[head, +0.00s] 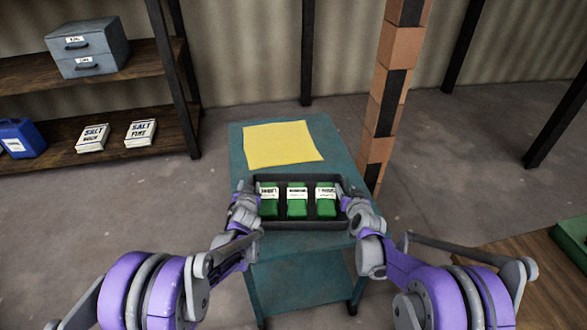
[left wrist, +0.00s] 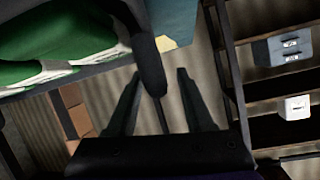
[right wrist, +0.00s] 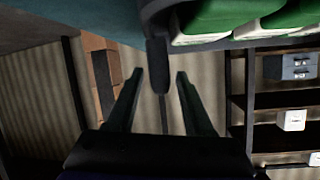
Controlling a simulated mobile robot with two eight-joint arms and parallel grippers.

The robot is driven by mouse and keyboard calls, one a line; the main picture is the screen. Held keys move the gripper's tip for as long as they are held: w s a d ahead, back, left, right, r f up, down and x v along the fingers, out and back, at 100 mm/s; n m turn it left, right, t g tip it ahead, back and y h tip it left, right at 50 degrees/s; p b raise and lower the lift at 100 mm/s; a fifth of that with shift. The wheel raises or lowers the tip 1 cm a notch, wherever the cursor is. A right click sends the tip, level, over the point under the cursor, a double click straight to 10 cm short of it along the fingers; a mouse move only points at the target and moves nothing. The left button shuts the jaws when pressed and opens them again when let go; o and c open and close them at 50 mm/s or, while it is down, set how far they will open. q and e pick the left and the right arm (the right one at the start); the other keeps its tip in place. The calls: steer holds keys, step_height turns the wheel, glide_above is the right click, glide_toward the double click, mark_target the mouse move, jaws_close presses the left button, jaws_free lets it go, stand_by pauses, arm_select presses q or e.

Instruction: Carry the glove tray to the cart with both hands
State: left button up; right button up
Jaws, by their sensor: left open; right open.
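The glove tray (head: 300,224) is a dark, shallow tray holding three green glove packs (head: 297,203) with white labels. It sits on the near part of the teal cart's top (head: 245,150). My left gripper (head: 249,194) is at the tray's left end and my right gripper (head: 346,194) is at its right end. Both are open. In the left wrist view a dark tray handle (left wrist: 150,68) shows between and beyond the fingertips. A similar handle (right wrist: 158,66) shows in the right wrist view. I cannot tell whether any finger touches the handles.
A yellow sheet (head: 282,143) lies on the cart's far part. A brick-coloured and black post (head: 385,105) stands close to the cart's right side. Shelves (head: 110,83) with a grey drawer box and white packs stand at the left. A wooden surface (head: 520,265) is at the right.

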arm_select(q)
steer(key=v, duration=1.1)
steer(key=shift+s, duration=0.3)
arm_select(e)
steer(key=shift+s, duration=0.1)
arm_select(q)
steer(key=shift+r, duration=0.1)
arm_select(e)
steer(key=v, duration=1.2)
arm_select(q)
steer(key=shift+s, duration=0.1)
